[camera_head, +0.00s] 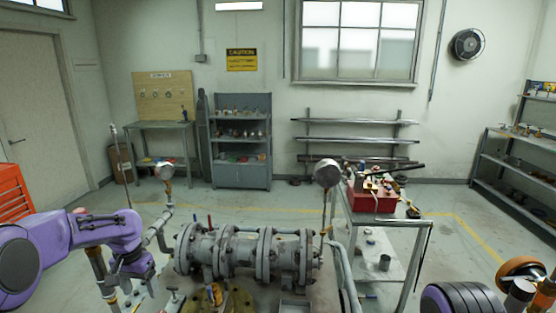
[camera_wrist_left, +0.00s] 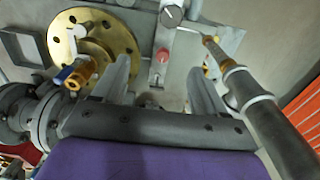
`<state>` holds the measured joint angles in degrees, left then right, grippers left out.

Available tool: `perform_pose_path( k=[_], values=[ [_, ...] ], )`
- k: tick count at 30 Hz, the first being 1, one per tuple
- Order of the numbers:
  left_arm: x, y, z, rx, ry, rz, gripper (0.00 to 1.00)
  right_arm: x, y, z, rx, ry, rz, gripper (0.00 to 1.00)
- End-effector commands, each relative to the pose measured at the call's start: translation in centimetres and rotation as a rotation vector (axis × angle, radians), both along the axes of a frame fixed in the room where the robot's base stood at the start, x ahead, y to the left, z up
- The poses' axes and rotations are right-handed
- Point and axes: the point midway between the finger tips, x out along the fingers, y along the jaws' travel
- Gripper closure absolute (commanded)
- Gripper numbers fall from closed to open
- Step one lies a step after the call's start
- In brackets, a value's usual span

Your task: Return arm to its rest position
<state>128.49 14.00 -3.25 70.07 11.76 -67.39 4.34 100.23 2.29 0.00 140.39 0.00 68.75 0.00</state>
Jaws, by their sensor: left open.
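My left arm comes in from the left in the camera_head view, and its purple wrist points down beside the left end of the flanged grey pipe assembly (camera_head: 245,250). My left gripper (camera_head: 126,287) is partly hidden there by pipes and its own wrist. In the left wrist view the two fingers of the left gripper (camera_wrist_left: 160,78) are apart, with nothing clamped between them. Beyond them are a grey block with a red button (camera_wrist_left: 163,54) and a brass flange (camera_wrist_left: 72,42).
Vertical pipes with gauges (camera_head: 164,171) stand close to the left wrist; a grey pipe (camera_wrist_left: 275,130) runs beside the right finger. A metal table (camera_head: 395,220) carries a red toolbox (camera_head: 371,198). An orange-rimmed wheel (camera_head: 522,267) is at right. Open floor lies behind the pipes.

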Motion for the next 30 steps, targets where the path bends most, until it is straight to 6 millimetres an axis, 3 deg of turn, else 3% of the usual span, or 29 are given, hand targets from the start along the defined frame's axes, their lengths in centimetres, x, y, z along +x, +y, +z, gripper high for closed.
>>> perform_pose_path(
  k=[8,17,20,23,24,27,30],
  values=[
    [-1.3,-2.0,-5.2,-0.026,-0.024,0.062,0.28,0.1,0.0,0.0,0.0,-0.001,0.0,1.0],
    [-5.7,-5.5,-14.5,-0.053,-0.073,0.189,0.28,0.0,0.0,0.0,-0.001,-0.001,0.0,1.0],
    [-8.9,-6.8,-18.3,-0.053,-0.095,0.254,0.28,0.0,0.0,0.0,-0.001,-0.001,0.0,1.0],
    [-14.0,-8.0,-22.5,-0.039,-0.129,0.344,0.28,0.0,0.0,0.0,-0.001,-0.001,0.0,1.0],
    [-16.5,-8.4,-24.0,-0.025,-0.147,0.383,0.28,0.0,0.0,0.0,-0.001,-0.001,0.0,1.0],
    [-22.6,-8.7,-26.1,0.014,-0.195,0.473,0.28,0.0,0.0,0.0,-0.001,-0.001,0.0,1.0],
    [-27.8,-8.4,-26.6,0.059,-0.239,0.54,0.28,0.0,0.0,0.0,-0.001,-0.001,0.0,1.0]
  ],
)
